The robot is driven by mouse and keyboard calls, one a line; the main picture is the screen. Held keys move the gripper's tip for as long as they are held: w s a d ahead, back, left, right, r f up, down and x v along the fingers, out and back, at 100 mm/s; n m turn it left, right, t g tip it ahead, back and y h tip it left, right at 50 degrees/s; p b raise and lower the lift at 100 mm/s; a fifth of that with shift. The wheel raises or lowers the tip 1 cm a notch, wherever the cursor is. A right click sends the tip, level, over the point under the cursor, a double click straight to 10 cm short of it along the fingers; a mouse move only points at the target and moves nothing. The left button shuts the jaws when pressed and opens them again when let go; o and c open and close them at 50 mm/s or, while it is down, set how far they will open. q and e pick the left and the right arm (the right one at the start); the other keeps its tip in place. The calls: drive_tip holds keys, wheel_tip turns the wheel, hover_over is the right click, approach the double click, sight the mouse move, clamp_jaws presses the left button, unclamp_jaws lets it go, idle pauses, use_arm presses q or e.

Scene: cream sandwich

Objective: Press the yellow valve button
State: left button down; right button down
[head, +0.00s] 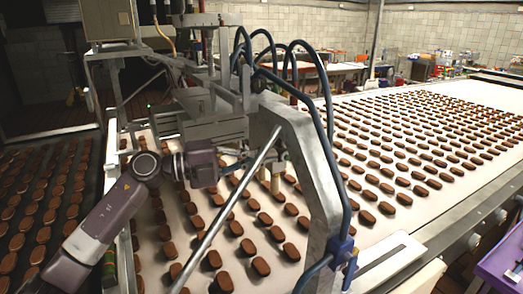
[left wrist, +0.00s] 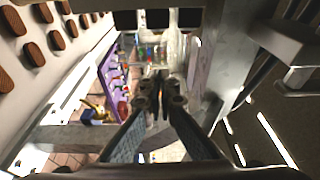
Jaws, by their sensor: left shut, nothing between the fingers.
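My left arm comes in from the lower left in the head view. Its gripper (head: 272,160) is partly hidden behind the machine's grey metal frame. In the left wrist view the two fingertips (left wrist: 161,98) are together with nothing between them. A small yellow thing (left wrist: 96,112) with some blue shows left of the fingers, by a grey bar. It may be the yellow valve button, but I cannot tell for sure. It is apart from the fingers in the picture. In the head view a blue valve block (head: 342,248) sits low on the frame; no yellow button can be made out on it. My right gripper is not in view.
The grey metal frame (head: 318,175) with blue hoses (head: 325,85) stands close around my left gripper. A pale conveyor (head: 400,222) carries many brown sandwich biscuits. A purple tray (head: 497,268) lies at the lower right. A dark belt with biscuits runs at the left.

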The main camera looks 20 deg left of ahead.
use_arm(q)
drive_tip(key=w+d+p, duration=0.2)
drive_tip(key=w+p, duration=0.1)
drive_tip(key=w, duration=0.3)
drive_tip(key=shift+w+p, duration=0.25)
drive_tip(key=shift+p, duration=0.05)
drive_tip(key=shift+d, duration=0.15)
